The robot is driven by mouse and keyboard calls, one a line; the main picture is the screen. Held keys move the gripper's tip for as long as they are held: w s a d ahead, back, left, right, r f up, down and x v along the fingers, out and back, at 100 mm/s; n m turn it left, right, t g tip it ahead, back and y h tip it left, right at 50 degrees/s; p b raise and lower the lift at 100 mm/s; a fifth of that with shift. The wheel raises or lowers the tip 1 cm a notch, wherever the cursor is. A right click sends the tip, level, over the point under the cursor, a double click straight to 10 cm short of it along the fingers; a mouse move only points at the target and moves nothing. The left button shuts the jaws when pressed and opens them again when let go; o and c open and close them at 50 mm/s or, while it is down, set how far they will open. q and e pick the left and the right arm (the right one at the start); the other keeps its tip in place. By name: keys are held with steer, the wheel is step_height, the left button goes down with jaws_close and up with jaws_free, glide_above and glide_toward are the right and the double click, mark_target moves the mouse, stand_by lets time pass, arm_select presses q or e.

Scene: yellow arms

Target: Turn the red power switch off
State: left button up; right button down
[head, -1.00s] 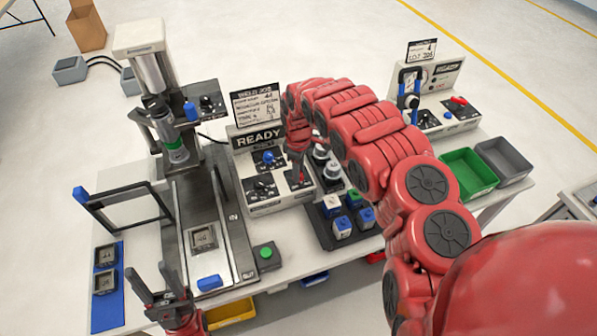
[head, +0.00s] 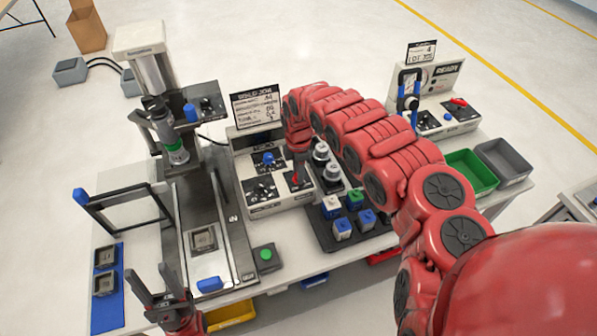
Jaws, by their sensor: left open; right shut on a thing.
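The red power switch (head: 295,179) is a small red lever on the right part of the control box (head: 262,205) under the job sign. My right arm reaches over from the right, and my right gripper (head: 299,163) is at this switch, shut on it. The arm's wrist partly hides the fingers and the upper end of the lever. The box's display (head: 262,140) is dark with faint letters.
A press (head: 165,130) with a long rail stands left of the box. A green button (head: 265,254) is in front. A dark tray (head: 325,240) with several blue, white and green pieces lies right, below my arm. Another panel with a red lever (head: 459,102) is at the back right.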

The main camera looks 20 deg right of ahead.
stand_by(0.5)
steer(key=c, duration=0.6)
jaws_free()
steer(key=shift+a, duration=0.1)
steer(key=shift+r+b, duration=2.25)
steer(key=shift+r, duration=6.45)
steer(key=shift+s+f, duration=0.1)
